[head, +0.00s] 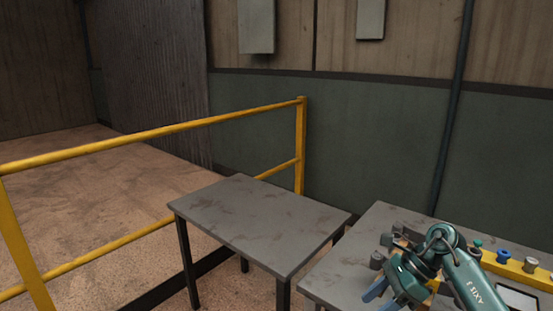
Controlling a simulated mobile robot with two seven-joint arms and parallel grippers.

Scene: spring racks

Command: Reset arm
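My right arm comes in from the lower right, over the right table. My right gripper (378,297), teal with blue fingers, hangs at the table's front left part. The frame's bottom edge is close to its fingertips, and I cannot tell how far apart they are. I see nothing held in it. My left arm and gripper are not in view.
The right table (343,267) holds a yellow rack (515,270) with several small parts, including a blue spool (503,256). Small grey cylinders stand near my gripper. An empty grey table (255,222) stands to the left, beside a yellow railing (150,133). A wall is behind.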

